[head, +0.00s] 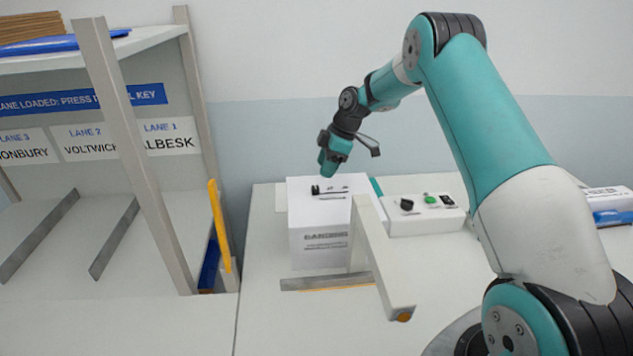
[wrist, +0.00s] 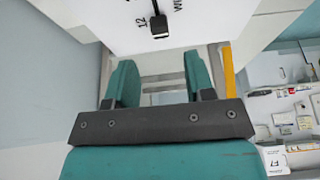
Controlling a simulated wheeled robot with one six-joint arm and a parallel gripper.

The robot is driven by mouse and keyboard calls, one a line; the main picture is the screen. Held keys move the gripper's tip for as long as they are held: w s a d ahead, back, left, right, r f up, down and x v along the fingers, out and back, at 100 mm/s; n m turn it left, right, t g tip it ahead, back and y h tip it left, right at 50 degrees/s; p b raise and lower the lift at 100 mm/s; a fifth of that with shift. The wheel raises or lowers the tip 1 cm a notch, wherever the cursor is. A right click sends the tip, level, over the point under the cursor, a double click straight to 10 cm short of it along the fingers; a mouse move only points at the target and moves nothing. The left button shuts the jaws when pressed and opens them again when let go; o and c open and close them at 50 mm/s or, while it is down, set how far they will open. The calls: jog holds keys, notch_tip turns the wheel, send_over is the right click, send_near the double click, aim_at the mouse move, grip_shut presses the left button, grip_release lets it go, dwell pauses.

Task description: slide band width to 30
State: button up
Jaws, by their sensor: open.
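The white banding machine (head: 306,236) stands on the table with a small black slider knob (head: 315,189) and markings on its top. In the wrist view the black slider knob (wrist: 159,27) shows at the top, close to a printed "12". Text beside it is cut off, and no 30 mark can be read. My gripper (head: 328,165) points down above the machine top. In the wrist view my gripper (wrist: 158,72) has its two teal fingers spread with nothing between them. The knob lies beyond the fingertips in that picture, roughly centred between them, apart from both.
A grey arch (head: 375,255) stands at the machine's front right. A white control box (head: 425,217) with a black knob and a green button (head: 431,199) is to the right. A lane shelf (head: 110,200) with posts and a yellow bar (head: 219,225) is at left. The front table is clear.

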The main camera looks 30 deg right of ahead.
aim_at(316, 187)
jog(key=p+x, duration=0.1)
jog(key=x, duration=0.6)
jog(key=shift+p, duration=0.35)
grip_shut()
